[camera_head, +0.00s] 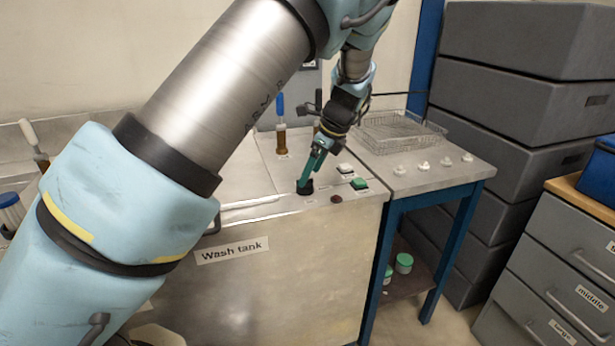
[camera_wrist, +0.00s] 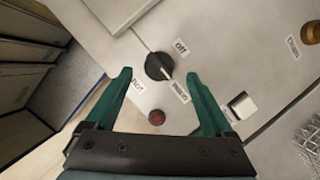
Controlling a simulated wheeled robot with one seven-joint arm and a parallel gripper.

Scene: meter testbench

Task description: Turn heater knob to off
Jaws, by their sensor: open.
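The heater knob (camera_wrist: 155,66) is black and round, with a white pointer mark. In the wrist view the mark points to the lower right, towards a label that I cannot read clearly. The "Off" label (camera_wrist: 181,47) is at the knob's upper right. My gripper (camera_wrist: 158,76) is open, with one teal finger on each side of the knob's near edge. I cannot tell whether the fingers touch it. In the head view my gripper (camera_head: 309,172) points down just over the knob (camera_head: 305,187) on the wash tank's front edge.
A dark red round light (camera_wrist: 156,117) is near the knob between the fingers. A wire basket (camera_head: 395,132) stands on the neighbouring bench.

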